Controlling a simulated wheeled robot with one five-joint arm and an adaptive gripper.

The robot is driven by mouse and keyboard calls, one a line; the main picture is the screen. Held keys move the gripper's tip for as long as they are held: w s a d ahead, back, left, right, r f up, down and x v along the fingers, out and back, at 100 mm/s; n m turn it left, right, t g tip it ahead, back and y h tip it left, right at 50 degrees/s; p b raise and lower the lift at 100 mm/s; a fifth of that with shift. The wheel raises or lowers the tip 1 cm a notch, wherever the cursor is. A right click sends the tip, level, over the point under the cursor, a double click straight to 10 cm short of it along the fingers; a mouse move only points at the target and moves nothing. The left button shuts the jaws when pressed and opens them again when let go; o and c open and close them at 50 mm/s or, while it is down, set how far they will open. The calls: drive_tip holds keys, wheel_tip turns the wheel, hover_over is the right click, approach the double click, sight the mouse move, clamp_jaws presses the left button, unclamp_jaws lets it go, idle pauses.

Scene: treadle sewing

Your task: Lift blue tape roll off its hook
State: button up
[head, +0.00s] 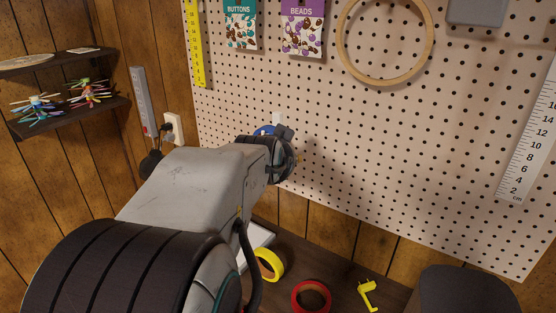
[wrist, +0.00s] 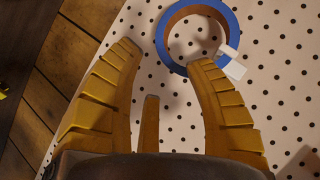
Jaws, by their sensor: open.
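The blue tape roll (wrist: 169,28) hangs on a white hook (wrist: 232,66) on the pegboard. In the wrist view it is at the top, with its brown inner core showing. In the head view only a small blue part of the roll (head: 265,130) shows past my arm, with a bit of the white hook (head: 277,118) above. My gripper (wrist: 163,52) is open, its yellow fingers pointing at the board. The right fingertip overlaps the roll's lower rim near the hook; I cannot tell if they touch. The left fingertip is left of the roll, and nothing is held.
A yellow tape roll (head: 269,264), a red tape roll (head: 311,297) and a yellow hook-shaped piece (head: 368,295) lie on the dark surface below. A wooden hoop (head: 428,52) and bead packets (head: 303,28) hang higher on the pegboard (head: 380,160). The board around the roll is mostly bare.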

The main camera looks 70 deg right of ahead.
drive_tip(key=shift+x, duration=3.25)
drive_tip(key=shift+c, duration=0.3)
clamp_jaws()
drive_tip(key=shift+r+p, duration=0.3)
drive_tip(key=shift+p, duration=0.05)
drive_tip(key=shift+r+p, duration=0.55)
drive_tip(key=shift+r, duration=0.35)
drive_tip(key=shift+a+f, duration=0.1)
drive_tip(key=shift+a, duration=0.1)
